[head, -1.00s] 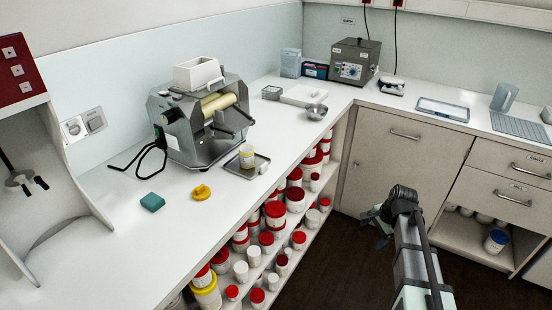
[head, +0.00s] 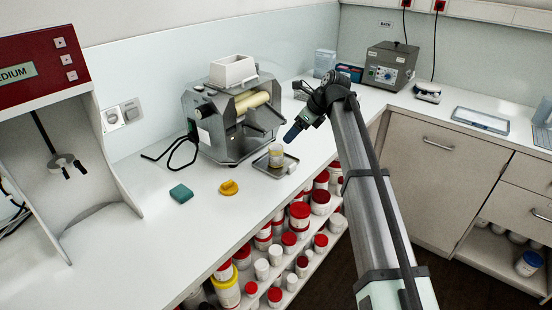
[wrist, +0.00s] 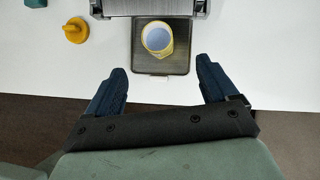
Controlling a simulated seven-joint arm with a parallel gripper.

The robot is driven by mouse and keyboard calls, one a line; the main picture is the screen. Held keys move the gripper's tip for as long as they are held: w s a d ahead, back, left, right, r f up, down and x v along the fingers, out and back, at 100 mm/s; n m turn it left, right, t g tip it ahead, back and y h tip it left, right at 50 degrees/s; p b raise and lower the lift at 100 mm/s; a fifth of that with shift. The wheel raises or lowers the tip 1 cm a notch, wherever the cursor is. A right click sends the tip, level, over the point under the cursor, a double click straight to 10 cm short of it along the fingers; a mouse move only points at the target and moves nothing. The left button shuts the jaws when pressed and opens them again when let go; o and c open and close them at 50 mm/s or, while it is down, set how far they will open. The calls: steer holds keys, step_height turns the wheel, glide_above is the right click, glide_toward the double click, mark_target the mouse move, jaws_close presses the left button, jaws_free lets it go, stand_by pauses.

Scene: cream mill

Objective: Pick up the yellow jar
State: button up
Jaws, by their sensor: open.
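The yellow jar (head: 276,155) is a small open jar with a yellowish body and a pale label. It stands upright on a dark metal tray (head: 262,167) in front of the mill. In the wrist view the jar (wrist: 157,38) shows from above, with a pale inside, on the tray (wrist: 143,66). My gripper (head: 292,133) is just right of the jar and above the counter, apart from it. In the wrist view my gripper (wrist: 160,80) has its two blue fingers spread wide, with the jar ahead of the gap between them. Nothing is between the fingers.
The steel roller mill (head: 233,115) stands right behind the tray. Shelves of red-lidded tubs (head: 299,214) are below the counter edge.

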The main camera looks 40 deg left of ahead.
mark_target(276, 156)
steer(key=x, duration=0.7)
steer(key=shift+f, duration=0.2)
steer(key=shift+s+x, duration=0.1)
steer(key=shift+x, duration=1.25)
steer(key=shift+s+x, duration=0.15)
steer(key=shift+x, duration=1.25)
steer(key=shift+a+r, duration=0.1)
steer(key=shift+a, duration=0.05)
steer(key=shift+c, duration=0.2)
steer(key=c, duration=1)
